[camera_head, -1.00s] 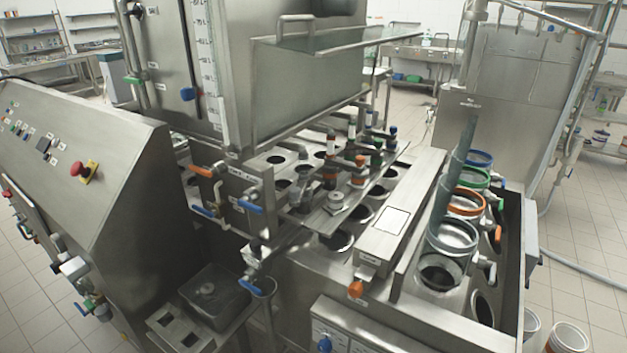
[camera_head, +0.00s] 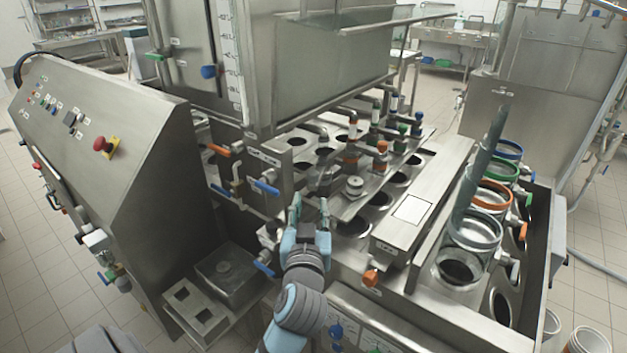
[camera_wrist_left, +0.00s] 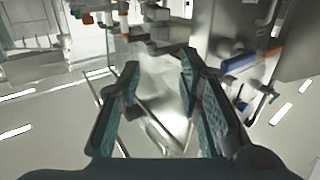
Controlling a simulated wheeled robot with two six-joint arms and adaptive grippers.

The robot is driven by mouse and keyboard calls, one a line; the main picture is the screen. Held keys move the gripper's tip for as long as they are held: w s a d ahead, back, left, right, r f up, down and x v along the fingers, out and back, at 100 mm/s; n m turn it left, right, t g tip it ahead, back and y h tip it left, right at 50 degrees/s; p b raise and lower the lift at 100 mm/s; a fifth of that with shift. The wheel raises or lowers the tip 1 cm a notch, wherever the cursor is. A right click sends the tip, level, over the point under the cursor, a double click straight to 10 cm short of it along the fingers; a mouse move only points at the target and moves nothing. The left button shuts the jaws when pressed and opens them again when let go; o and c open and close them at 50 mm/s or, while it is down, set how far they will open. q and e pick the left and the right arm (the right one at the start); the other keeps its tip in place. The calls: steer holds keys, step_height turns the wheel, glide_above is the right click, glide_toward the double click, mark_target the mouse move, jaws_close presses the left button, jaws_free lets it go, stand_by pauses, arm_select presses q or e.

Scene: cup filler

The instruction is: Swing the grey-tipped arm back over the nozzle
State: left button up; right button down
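A row of swing arms with coloured tips stands on the machine's deck, with orange (camera_head: 382,147) and green (camera_head: 403,129) tips toward the back. A dark grey rounded part, seemingly the grey-tipped arm (camera_head: 325,178), is at the near end of this row. A round metal fitting, perhaps the nozzle (camera_head: 354,187), is just right of it; they appear apart. My left gripper (camera_head: 309,205) is open and empty, in front of and below the grey part. In the left wrist view, its teal fingers (camera_wrist_left: 159,78) are spread with nothing between them. My right gripper is not in view.
Blue-handled valves (camera_head: 267,187) sit left of my gripper. A long metal box (camera_head: 425,200) and clamp-ringed cylinders (camera_head: 474,230) stand at right. A glass-fronted tank (camera_head: 330,75) rises behind. A control cabinet (camera_head: 110,150) stands at left.

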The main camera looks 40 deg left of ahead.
mark_target(313, 172)
arm_select(q)
steer(key=x, duration=1.3)
steer(key=shift+w+a+p, duration=0.2)
steer(key=shift+w+p, duration=0.1)
steer(key=shift+p, duration=0.05)
jaws_close()
